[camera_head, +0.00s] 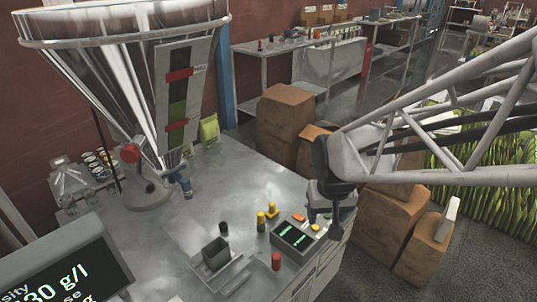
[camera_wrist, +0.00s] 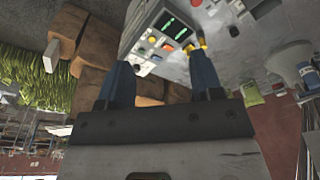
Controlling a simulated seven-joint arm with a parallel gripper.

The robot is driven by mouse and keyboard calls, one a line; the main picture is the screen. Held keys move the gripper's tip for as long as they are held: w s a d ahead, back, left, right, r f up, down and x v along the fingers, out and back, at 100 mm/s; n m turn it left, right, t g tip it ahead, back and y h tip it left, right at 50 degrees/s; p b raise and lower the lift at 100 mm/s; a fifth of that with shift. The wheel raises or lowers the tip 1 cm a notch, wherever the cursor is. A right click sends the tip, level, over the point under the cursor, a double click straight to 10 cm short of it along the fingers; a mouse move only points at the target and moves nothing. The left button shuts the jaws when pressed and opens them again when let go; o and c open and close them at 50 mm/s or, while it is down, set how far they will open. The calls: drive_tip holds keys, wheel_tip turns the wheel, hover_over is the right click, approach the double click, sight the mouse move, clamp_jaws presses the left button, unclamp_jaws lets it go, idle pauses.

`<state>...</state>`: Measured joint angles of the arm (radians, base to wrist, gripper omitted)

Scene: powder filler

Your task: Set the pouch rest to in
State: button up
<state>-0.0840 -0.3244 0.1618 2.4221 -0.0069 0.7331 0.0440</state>
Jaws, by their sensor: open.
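My gripper (camera_head: 334,214) hangs over the right edge of the metal bench, beside the control box. In the wrist view its two blue fingers stand apart with nothing between them, so it is open and empty (camera_wrist: 160,68). A dark grey cup-like box (camera_head: 216,253) stands on a flat metal plate (camera_head: 228,277) at the bench's front middle. This plate looks like the pouch rest, but I cannot be sure of that or of its position. The control box (camera_head: 295,238) with green displays also shows in the wrist view (camera_wrist: 172,30).
A yellow post (camera_head: 261,222), a red knob (camera_head: 276,261) and a black knob (camera_head: 223,228) stand up from the bench. A large metal hopper (camera_head: 125,75) rises at left. A display screen (camera_head: 62,272) is at front left. Cardboard boxes (camera_head: 283,118) stand beyond the bench.

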drive_tip(key=w+a+f+g, duration=0.1)
drive_tip(key=w+a+f, duration=0.4)
drive_tip(key=w+f, duration=0.5)
drive_tip(key=n, duration=0.1)
hover_over(276, 255)
drive_tip(key=shift+g, duration=0.4)
wheel_tip(276, 255, down, 17)
drive_tip(key=shift+d+f, duration=0.15)
drive_tip(key=shift+f, duration=0.45)
drive_tip(key=shift+f, duration=0.1)
drive_tip(key=shift+f, duration=3.8)
clamp_jaws()
